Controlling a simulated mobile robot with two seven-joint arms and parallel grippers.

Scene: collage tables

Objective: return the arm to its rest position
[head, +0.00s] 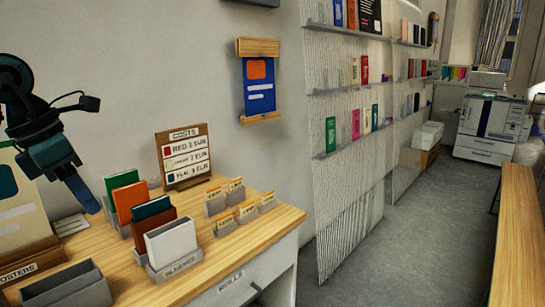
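My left arm comes in from the left edge in the head view, dark with a teal wrist. My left gripper (88,200) points down and to the right, above the left part of the wooden table (225,252). Its fingers show as one narrow blue shape, so I cannot tell whether they are open or shut. No held object can be made out. My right gripper is not in view.
Beside the gripper, card holders with green, orange and red cards (130,200) stand on the table. A price board (183,156), small labelled blocks (222,222), a white box (171,242) and a grey tray (68,288) are there too. Open floor (425,230) lies right.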

